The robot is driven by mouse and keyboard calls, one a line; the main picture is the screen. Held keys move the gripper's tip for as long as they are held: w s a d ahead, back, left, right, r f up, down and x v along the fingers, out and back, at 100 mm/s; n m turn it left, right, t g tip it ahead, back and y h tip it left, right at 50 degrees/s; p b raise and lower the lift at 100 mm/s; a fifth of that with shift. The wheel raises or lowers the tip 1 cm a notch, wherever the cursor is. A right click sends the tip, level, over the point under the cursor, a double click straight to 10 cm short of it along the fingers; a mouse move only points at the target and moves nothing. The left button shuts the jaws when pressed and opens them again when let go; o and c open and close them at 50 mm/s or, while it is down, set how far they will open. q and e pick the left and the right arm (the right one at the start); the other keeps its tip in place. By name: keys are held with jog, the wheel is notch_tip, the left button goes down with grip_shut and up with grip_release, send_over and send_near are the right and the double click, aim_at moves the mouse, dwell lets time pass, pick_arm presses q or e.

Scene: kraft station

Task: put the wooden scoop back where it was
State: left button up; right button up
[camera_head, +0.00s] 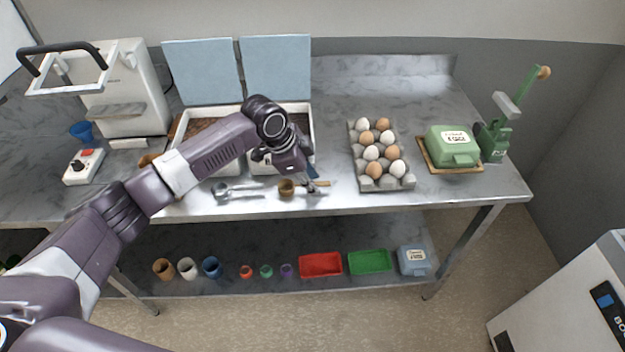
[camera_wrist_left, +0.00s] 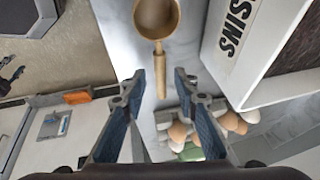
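The wooden scoop (camera_head: 286,189) lies near the front edge of the metal table, its round bowl to the left and its handle pointing right. In the left wrist view the scoop (camera_wrist_left: 157,18) shows its bowl at the top, with the handle running down between my fingers. My left gripper (camera_head: 314,183) is at the handle, over the table. In the wrist view the left gripper (camera_wrist_left: 160,80) is open, with a visible gap on both sides of the handle. Whether the scoop touches the table under the fingers is hard to tell. My right gripper is not in view.
Metal scoops (camera_head: 237,191) lie left of the wooden one. Behind stand white bins (camera_head: 312,125) with raised blue lids, partly hidden by my arm. An egg tray (camera_head: 409,182) stands to the right, then a green box (camera_head: 453,146). The lower shelf holds cups and trays.

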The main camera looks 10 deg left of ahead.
pick_arm(q)
jog(key=b+v, duration=0.2)
jog(key=v, duration=0.9)
jog(key=shift+r, duration=0.4)
